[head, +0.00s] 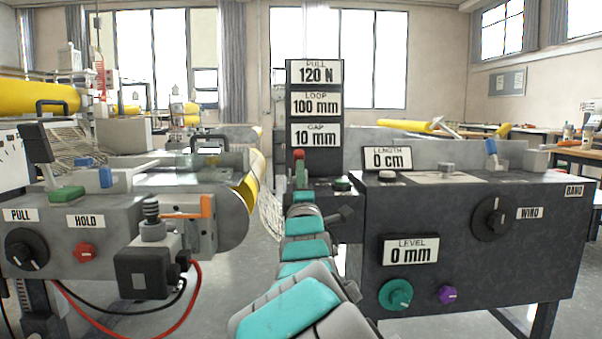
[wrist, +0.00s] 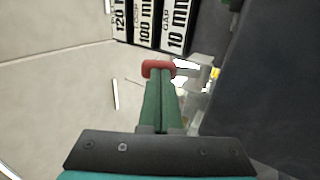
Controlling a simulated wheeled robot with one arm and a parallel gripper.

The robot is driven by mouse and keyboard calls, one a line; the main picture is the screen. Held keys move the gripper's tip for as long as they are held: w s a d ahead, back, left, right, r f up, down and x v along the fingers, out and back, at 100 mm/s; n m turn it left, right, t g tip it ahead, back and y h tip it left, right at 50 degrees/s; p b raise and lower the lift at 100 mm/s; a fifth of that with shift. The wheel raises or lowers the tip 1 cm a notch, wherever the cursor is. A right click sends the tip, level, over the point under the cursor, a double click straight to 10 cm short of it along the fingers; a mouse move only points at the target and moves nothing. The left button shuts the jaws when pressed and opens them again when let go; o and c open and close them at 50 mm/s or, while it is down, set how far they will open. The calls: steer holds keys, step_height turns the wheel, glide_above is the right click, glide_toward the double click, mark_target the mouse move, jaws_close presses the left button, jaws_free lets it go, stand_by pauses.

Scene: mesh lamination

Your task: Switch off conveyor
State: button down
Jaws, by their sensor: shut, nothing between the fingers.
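No control in view is labelled as a conveyor switch. The dark machine (head: 450,275) on the right carries a BAND label (head: 574,191) at its right end, with no control clearly visible beside it. A black knob (head: 492,218) sits beside the WIND label. A green button (head: 342,184) is on the dark housing near the column. My gripper (head: 299,155) points upward in front of the sign column. Its green fingers with red tips show together in the wrist view (wrist: 158,68), shut and empty. Whether the tips touch anything is unclear.
The sign column (head: 314,75) reads PULL 120 N, LOOP 100 mm and GAP 10 mm. LENGTH (head: 387,159) reads 0 cm and LEVEL (head: 411,250) 0 mm. Teal (head: 395,294) and purple (head: 446,294) knobs sit low. A grey machine (head: 120,215) with cables stands left.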

mark_target(300, 157)
steer(key=shift+r, duration=0.15)
steer(key=r+g+p, duration=0.1)
steer(key=p, duration=0.1)
steer(key=w+r+g+p, duration=0.1)
steer(key=g+p, duration=0.1)
steer(key=shift+r, duration=0.3)
steer(key=w+g+p, duration=0.1)
steer(key=p, duration=0.1)
steer(key=w+g+p, duration=0.1)
steer(key=g, duration=0.1)
steer(key=shift+r+p, duration=0.35)
steer(key=shift+w+r+p, duration=0.2)
steer(key=shift+w+p, duration=0.05)
steer(key=shift+w, duration=0.65)
steer(key=shift+w+r+p, duration=0.2)
steer(key=shift+w+p, duration=0.05)
steer(key=shift+w, duration=0.65)
steer(key=shift+s+r, duration=0.15)
steer(key=s+r, duration=0.6)
steer(key=s, duration=0.5)
steer(key=shift+s+r, duration=0.4)
